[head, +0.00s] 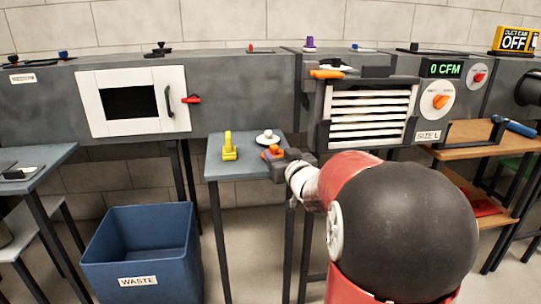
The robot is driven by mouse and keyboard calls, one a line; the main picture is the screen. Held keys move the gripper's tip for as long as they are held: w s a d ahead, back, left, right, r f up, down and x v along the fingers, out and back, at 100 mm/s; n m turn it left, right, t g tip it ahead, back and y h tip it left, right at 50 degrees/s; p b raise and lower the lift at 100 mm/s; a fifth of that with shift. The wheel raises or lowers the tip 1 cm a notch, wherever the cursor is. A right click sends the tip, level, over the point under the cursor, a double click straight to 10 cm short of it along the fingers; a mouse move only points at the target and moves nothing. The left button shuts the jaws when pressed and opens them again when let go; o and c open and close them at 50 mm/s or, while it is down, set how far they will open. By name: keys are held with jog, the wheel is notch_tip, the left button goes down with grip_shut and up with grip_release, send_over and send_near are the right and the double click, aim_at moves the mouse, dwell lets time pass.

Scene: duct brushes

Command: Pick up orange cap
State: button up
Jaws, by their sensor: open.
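A small orange piece (274,149), which looks like the orange cap, is at the right front of the small grey table (222,170). A bit of purple shows right beside it. My gripper (277,157) is open at this spot, at the end of my red and white arm. Its dark body and fingers hide part of the orange piece. I cannot tell whether the fingers touch it or stand around it.
A yellow upright tool (229,147) and a white disc with a knob (267,137) share the small table. A blue waste bin (140,252) stands on the floor at left.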

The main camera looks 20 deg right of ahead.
aim_at(276, 151)
jog(key=w, duration=0.4)
jog(key=shift+w+d+f, duration=0.15)
jog(key=shift+w+d, duration=0.05)
jog(key=shift+w, duration=0.1)
jog(key=c, duration=1)
